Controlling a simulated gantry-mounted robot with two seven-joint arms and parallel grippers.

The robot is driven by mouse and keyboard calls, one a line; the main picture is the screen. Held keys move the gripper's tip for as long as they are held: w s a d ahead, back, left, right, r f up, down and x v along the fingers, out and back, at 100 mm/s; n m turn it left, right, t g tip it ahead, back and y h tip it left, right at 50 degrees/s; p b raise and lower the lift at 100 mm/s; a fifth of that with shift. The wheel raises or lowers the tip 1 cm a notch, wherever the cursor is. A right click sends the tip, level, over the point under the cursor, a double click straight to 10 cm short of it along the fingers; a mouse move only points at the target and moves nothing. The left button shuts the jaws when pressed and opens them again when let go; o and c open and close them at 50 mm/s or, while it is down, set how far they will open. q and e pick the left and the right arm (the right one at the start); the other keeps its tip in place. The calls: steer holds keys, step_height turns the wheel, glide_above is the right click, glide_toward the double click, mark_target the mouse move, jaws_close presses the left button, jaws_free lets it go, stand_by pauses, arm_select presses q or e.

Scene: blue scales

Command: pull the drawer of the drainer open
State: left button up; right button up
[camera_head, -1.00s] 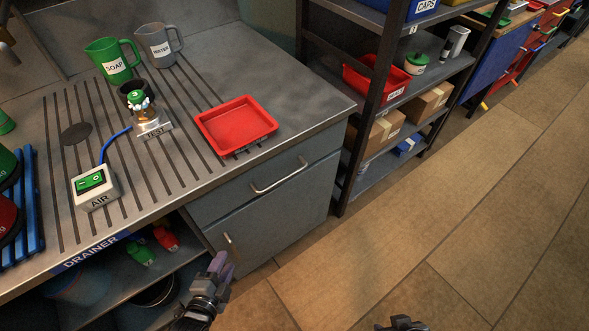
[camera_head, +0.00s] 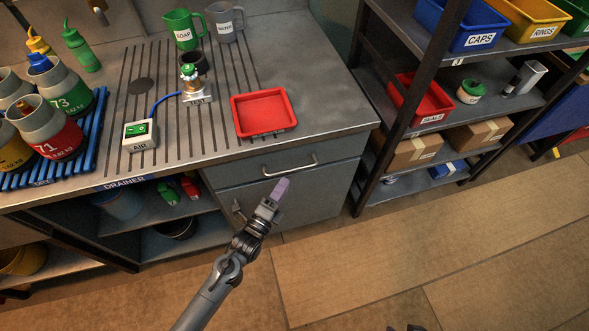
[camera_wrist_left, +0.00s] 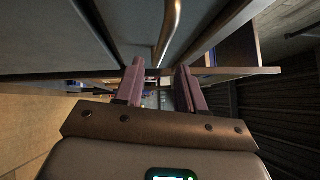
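The drainer (camera_head: 225,139) is a grey ribbed counter with a cabinet below it. Its drawer (camera_head: 235,173) is a grey front under the top's right part and looks shut. A silver bar handle (camera_head: 290,166) runs across it. My left gripper (camera_head: 281,186) is just below and in front of the handle, pointing towards it. In the left wrist view, its two purple fingers (camera_wrist_left: 160,76) stand apart with nothing gripped, and the handle (camera_wrist_left: 171,32) shows ahead of them, apparently clear of them. My right gripper (camera_head: 405,328) shows only as a dark scrap at the bottom edge.
A red tray (camera_head: 264,113) sits on the counter above the drawer. A cupboard door (camera_head: 300,205) is below it, with an open shelf (camera_head: 165,210) to the left. A dark shelving rack (camera_head: 375,165) stands close at the right. The floor in front is clear.

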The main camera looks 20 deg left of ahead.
mark_target(293, 169)
arm_select(q)
steer(key=b+x, duration=0.1)
steer(key=x, duration=0.5)
steer(key=shift+w+a, duration=0.1)
steer(key=shift+a, duration=0.05)
steer(key=shift+w, duration=0.55)
steer(key=shift+c, duration=0.2)
jaws_close()
